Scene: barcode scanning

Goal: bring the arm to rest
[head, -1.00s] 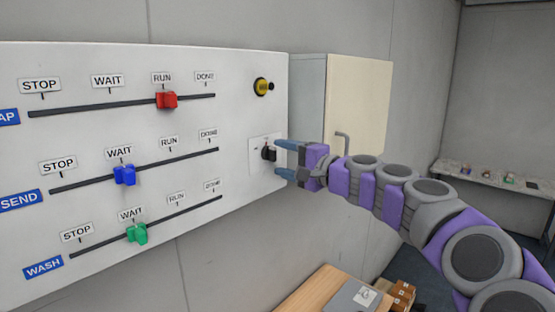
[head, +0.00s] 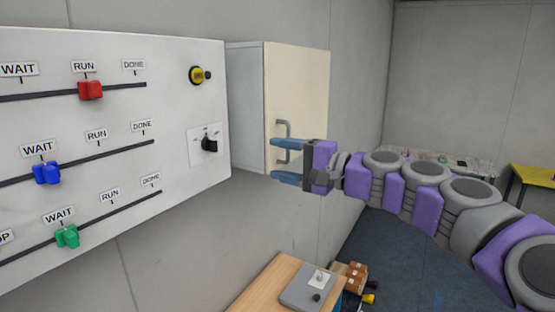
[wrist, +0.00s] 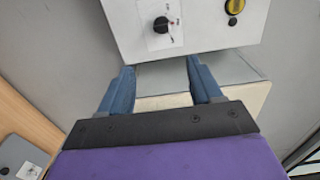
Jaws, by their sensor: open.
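My gripper (head: 289,160) is open and empty, with its two blue fingers apart, one above the other in the head view. It is in front of the cream wall cabinet (head: 297,85), level with the cabinet's handle (head: 284,128), which its fingers partly cover. I cannot tell whether the fingers touch the handle. In the wrist view the gripper's fingers (wrist: 161,88) point towards the cabinet (wrist: 165,102) and the panel, with nothing between them. My arm stretches in from the right side of the head view.
The white panel (head: 170,110) carries red (head: 90,90), blue (head: 47,173) and green (head: 67,236) sliders, a black rotary knob (head: 209,144) and a yellow button (head: 196,75). Below are a wooden table (head: 262,282) with a grey box (head: 308,290) and cartons (head: 355,275). A long table stands behind my arm.

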